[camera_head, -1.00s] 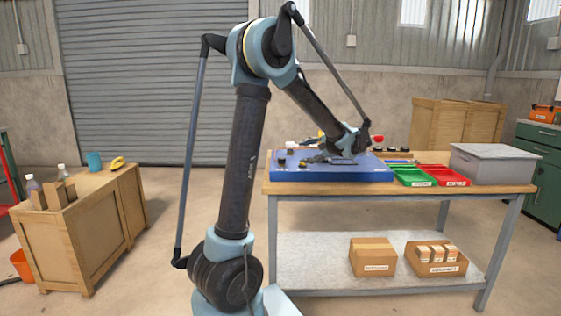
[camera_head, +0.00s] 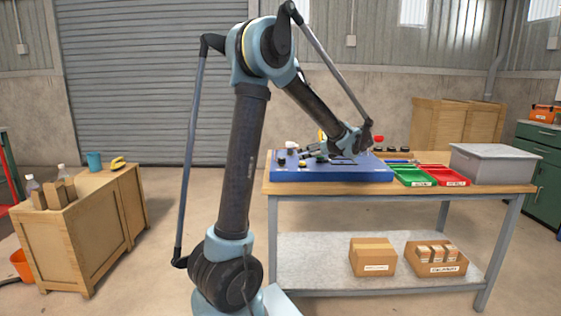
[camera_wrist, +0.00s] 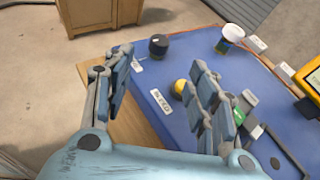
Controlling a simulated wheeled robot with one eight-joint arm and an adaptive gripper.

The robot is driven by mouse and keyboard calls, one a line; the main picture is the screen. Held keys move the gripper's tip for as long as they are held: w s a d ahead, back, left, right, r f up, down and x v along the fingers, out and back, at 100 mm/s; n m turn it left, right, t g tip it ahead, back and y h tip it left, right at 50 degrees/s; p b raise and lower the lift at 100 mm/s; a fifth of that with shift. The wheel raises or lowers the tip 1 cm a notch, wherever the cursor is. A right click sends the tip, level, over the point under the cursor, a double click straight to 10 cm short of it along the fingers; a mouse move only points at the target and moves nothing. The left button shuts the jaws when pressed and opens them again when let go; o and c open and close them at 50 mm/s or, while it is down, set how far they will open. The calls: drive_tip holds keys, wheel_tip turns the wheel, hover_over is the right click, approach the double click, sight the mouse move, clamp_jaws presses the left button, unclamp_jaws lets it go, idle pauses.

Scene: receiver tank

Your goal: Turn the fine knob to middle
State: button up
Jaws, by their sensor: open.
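The blue panel (camera_head: 335,174) lies on the workbench. In the wrist view the panel (camera_wrist: 215,75) bears a black round knob (camera_wrist: 158,46) and a yellow round knob (camera_wrist: 181,87), each beside a small white label. I cannot read the labels, so I cannot tell which knob is the fine one. My gripper (camera_wrist: 162,78) is open and empty, with its fingers spread above the panel's edge. The yellow knob is close beside the right fingers, and the black knob is beyond the fingertips. In the head view my gripper (camera_head: 314,152) hangs low over the panel.
A white, blue and yellow piece (camera_wrist: 231,36) stands on the panel. A yellow box (camera_wrist: 309,78) is at the right edge of the wrist view. Green (camera_head: 414,178) and red trays (camera_head: 446,178) and a grey bin (camera_head: 492,164) stand right of the panel.

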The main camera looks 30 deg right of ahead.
sight(283, 158)
drive_tip(key=x, duration=1.6)
drive_tip(key=c, duration=1.1)
